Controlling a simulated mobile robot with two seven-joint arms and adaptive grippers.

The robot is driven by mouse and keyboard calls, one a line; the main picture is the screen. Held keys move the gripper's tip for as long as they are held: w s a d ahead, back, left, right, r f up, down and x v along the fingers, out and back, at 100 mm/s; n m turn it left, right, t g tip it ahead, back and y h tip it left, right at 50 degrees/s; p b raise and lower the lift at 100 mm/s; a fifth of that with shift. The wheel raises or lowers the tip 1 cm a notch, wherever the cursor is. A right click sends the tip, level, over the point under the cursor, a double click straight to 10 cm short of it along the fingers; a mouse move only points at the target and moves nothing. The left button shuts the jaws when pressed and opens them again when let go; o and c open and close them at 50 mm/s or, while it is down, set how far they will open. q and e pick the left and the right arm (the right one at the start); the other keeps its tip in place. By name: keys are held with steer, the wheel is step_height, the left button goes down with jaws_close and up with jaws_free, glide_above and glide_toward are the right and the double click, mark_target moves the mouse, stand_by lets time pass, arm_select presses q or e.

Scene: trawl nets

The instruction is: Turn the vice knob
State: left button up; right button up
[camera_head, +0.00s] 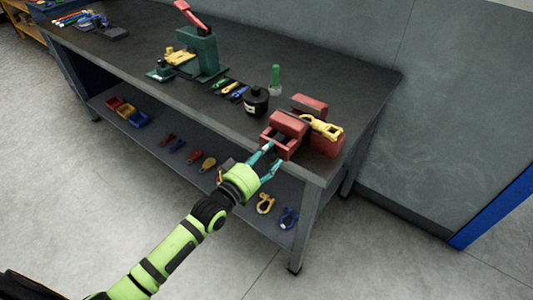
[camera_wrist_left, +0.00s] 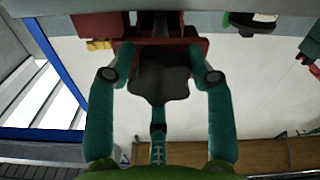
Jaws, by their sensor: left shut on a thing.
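The red vice (camera_head: 287,127) sits at the front right corner of the dark workbench; its red body also shows at the top of the left wrist view (camera_wrist_left: 200,42). My left gripper (camera_head: 266,160) reaches up to the front of the vice from below. In the left wrist view the dark, lobed vice knob (camera_wrist_left: 160,80) lies between the two teal fingers of my left gripper (camera_wrist_left: 158,62), which is shut on it. In the head view the knob is mostly hidden by the gripper. My right gripper is not in view.
A yellow shackle (camera_head: 322,127) lies on the vice's right part. A black jar (camera_head: 256,101), a green-topped bottle (camera_head: 275,80) and a green press (camera_head: 197,52) stand farther along the bench (camera_head: 330,62). Several shackles and small bins rest on the lower shelf. The floor in front is clear.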

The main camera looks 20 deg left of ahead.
arm_select(q)
steer(key=m, duration=0.2)
steer(key=f+m+p, duration=0.1)
steer(key=m, duration=0.1)
steer(key=shift+s+f+m, duration=0.15)
steer(key=shift+s+m, duration=0.05)
steer(key=shift+m, duration=0.1)
steer(key=m, duration=0.3)
steer(key=shift+m, duration=0.4)
steer(key=m, duration=0.3)
steer(key=shift+a+m+p, duration=0.1)
steer(key=shift+m+p, duration=0.2)
steer(key=shift+p, duration=0.05)
steer(key=m, duration=0.3)
steer(key=shift+w+a, duration=0.1)
steer(key=shift+a, duration=0.05)
steer(key=m, duration=0.5)
steer(key=shift+a+r, duration=0.1)
steer(key=shift+r, duration=0.1)
steer(key=m+b, duration=0.1)
steer(key=m, duration=0.3)
steer(key=shift+w+r+m, duration=0.1)
steer(key=shift+r+m, duration=0.05)
steer(key=shift+m, duration=0.15)
steer(key=m, duration=0.4)
steer(key=shift+w+a+r+b, duration=0.1)
steer(key=shift+r+b, duration=0.05)
steer(key=shift+b, duration=0.15)
steer(key=shift+r+m, duration=0.2)
steer(key=shift+m, duration=1.7)
